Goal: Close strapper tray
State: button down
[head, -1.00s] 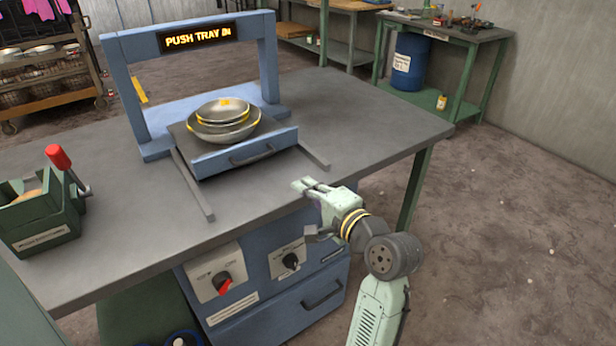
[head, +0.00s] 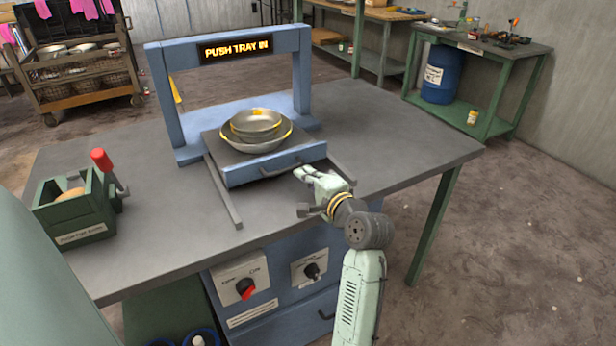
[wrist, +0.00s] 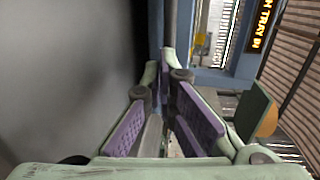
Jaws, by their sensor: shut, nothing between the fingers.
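The strapper tray (head: 235,179) is a blue-fronted drawer with a dark handle, standing out on rails from the blue strapper frame (head: 168,107). Nested metal bowls (head: 256,125) with yellow marks sit on it. The frame's display (head: 236,47) reads "PUSH TRAY IN". My gripper (head: 302,172) is shut and empty, just in front of the right part of the tray front, near the handle; I cannot tell whether it touches. In the wrist view its purple-padded fingers (wrist: 166,72) come together at the tips, and the display (wrist: 264,20) shows at upper right.
A green box (head: 72,208) with a red-handled tool stands at the table's left. Below the table are a red knob (head: 245,289) and a black knob (head: 311,271). The table's right side is clear. A shelf cart and a workbench stand behind.

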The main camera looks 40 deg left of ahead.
aim_at(279, 145)
jog(key=x, duration=0.4)
jog(key=r+p+x, duration=0.1)
jog(key=x, duration=0.4)
jog(key=r+x, duration=0.1)
jog(key=x, duration=0.3)
jog(key=shift+w+a+f, duration=0.1)
jog(key=shift+w+a, duration=0.05)
jog(key=shift+a, duration=0.2)
